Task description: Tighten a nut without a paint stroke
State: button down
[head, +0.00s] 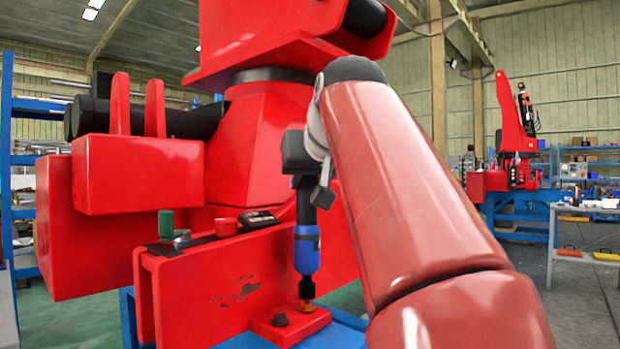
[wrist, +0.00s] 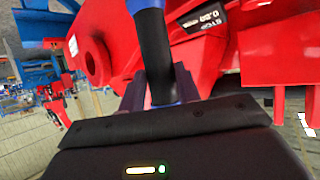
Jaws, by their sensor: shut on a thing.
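My gripper (head: 307,187) is shut on the black upper part of a blue and black power tool (head: 307,250), which hangs upright with its end down. In the wrist view my gripper (wrist: 158,88) has its fingers on both sides of the tool's black handle (wrist: 155,55). A dark nut (head: 280,320) sits just left on the same plate (head: 264,331). Any paint stroke on either is too small to make out.
The big red crane body (head: 255,150) rises close behind the tool. A table with trays (head: 590,230) stands far right.

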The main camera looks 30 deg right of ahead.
jog(key=shift+f+b, duration=0.75)
jog(key=shift+f, duration=0.1)
jog(key=shift+f+p, duration=0.2)
jog(key=shift+p, duration=0.3)
dwell(3.6)
jog(key=shift+r, duration=0.1)
notch_tip(320, 180, up, 5)
jog(key=p, duration=0.5)
jog(key=shift+r, duration=0.1)
dwell(0.5)
